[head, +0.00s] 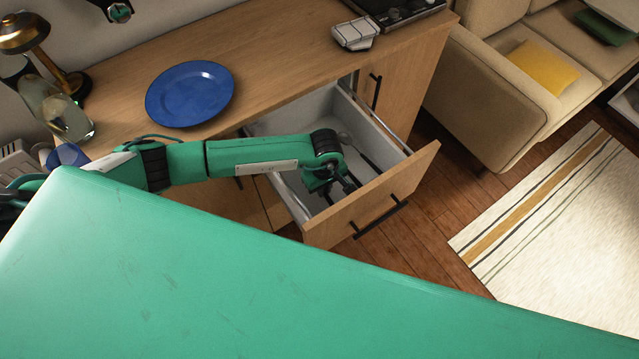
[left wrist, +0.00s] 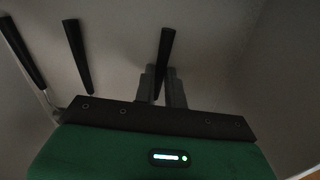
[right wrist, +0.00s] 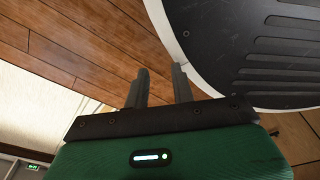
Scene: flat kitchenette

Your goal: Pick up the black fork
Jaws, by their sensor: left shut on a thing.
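My left gripper (head: 343,186) reaches down into the open drawer (head: 405,177). In the left wrist view its fingers (left wrist: 162,72) are shut on a slim black utensil (left wrist: 166,42), whose handle stands up between them. Its lower end is hidden, so I cannot tell from its shape whether it is the fork. Two other black handles (left wrist: 78,55) (left wrist: 22,50) lie to the left in the drawer. My right gripper (right wrist: 161,75) is open and empty above the wood floor, beside a dark round part of my base.
A blue plate (head: 190,94) lies on the wooden counter (head: 285,45), with a glass jar (head: 68,118) and brass lamp (head: 25,33) to its left. The drawer walls stand close around my left gripper. A sofa (head: 490,100) and striped rug (head: 570,230) are at right.

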